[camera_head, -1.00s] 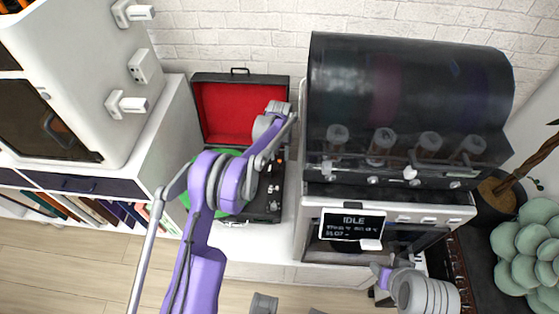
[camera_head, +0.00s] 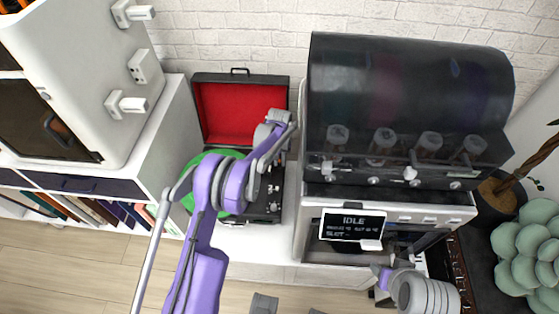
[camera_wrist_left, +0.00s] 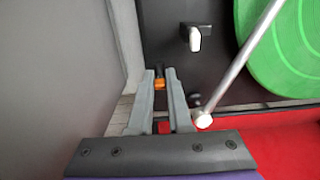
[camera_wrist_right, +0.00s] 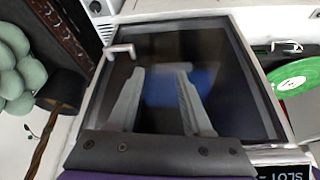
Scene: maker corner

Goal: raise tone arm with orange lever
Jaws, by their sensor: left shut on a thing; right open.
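The record player (camera_head: 262,205) is an open black case with a red-lined lid and a green record (camera_head: 215,158). In the left wrist view, the small orange lever (camera_wrist_left: 159,85) stands on the black deck between the fingertips of my left gripper (camera_wrist_left: 160,78), which is shut on it. The silver tone arm (camera_wrist_left: 240,62) runs diagonally beside the gripper over the green record (camera_wrist_left: 285,45); I cannot tell how high it sits. In the head view, my left arm hides the lever. My right gripper (camera_wrist_right: 160,72) is open and empty, facing a dark glass door.
A white machine with a dark curved cover (camera_head: 410,90) and an IDLE screen (camera_head: 352,225) stands close right of the record player. A white cabinet (camera_head: 75,75) stands at left. A plant (camera_head: 530,250) is at far right.

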